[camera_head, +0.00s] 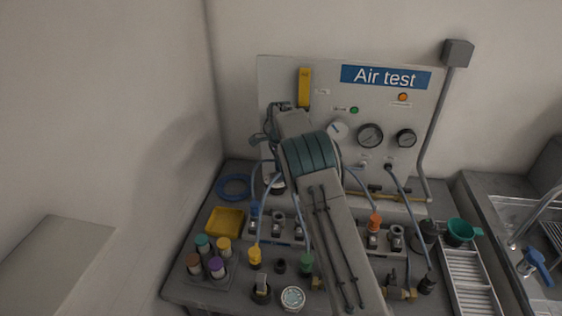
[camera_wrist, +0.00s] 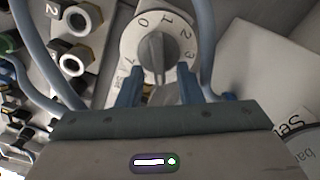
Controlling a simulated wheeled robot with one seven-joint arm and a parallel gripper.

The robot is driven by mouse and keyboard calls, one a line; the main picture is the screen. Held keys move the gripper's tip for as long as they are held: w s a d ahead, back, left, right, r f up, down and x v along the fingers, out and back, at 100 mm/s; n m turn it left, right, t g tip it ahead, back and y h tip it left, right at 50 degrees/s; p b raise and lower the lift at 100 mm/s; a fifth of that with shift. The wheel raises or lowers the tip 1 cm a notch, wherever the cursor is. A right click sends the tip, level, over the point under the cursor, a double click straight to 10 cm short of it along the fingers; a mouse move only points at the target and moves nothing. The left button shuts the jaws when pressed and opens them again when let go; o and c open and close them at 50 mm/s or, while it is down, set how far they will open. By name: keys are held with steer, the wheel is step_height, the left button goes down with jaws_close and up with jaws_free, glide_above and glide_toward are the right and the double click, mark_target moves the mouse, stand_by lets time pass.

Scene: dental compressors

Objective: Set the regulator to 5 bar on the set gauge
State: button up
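In the wrist view a grey knob (camera_wrist: 157,47) sits on a round white dial marked with numbers such as 0, 1, 2 and 3. My gripper (camera_wrist: 159,72) is in front of it, its two blue fingers apart. They stand to either side of the knob's lower end, and I cannot tell whether they touch it. A gauge face lettered "Set" and "bar" (camera_wrist: 296,150) is cut off at the right, so its reading is hidden. In the head view my arm covers the knob. A white gauge (camera_head: 337,130) shows beside the arm, too small to read.
The Air test panel (camera_head: 427,112) also carries two dark gauges (camera_head: 370,136) (camera_head: 405,138). The bench holds a yellow tray (camera_head: 224,222), several coloured caps and fittings, and a green funnel (camera_head: 461,231).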

step_height(320, 180, up, 14)
steer(key=shift+f+b, duration=0.15)
steer(key=shift+b, duration=0.15)
steer(key=s+d+r+n+t, duration=0.1)
steer(key=s+d+r+n, duration=0.1)
steer(key=s+d+r, duration=0.3)
steer(key=s+d+r+n, duration=0.2)
steer(key=s, duration=0.5)
steer(key=s+d+r+n+t, duration=0.1)
steer(key=s+d+r+n, duration=0.1)
steer(key=s+d+r, duration=0.3)
steer(key=s+f+n, duration=0.4)
steer(key=s, duration=0.9)
steer(key=s+f+n+t, duration=0.1)
steer(key=s+f+n, duration=0.3)
steer(key=s, duration=0.9)
steer(key=shift+s+d+f, duration=0.35)
steer(key=shift+f, duration=0.35)
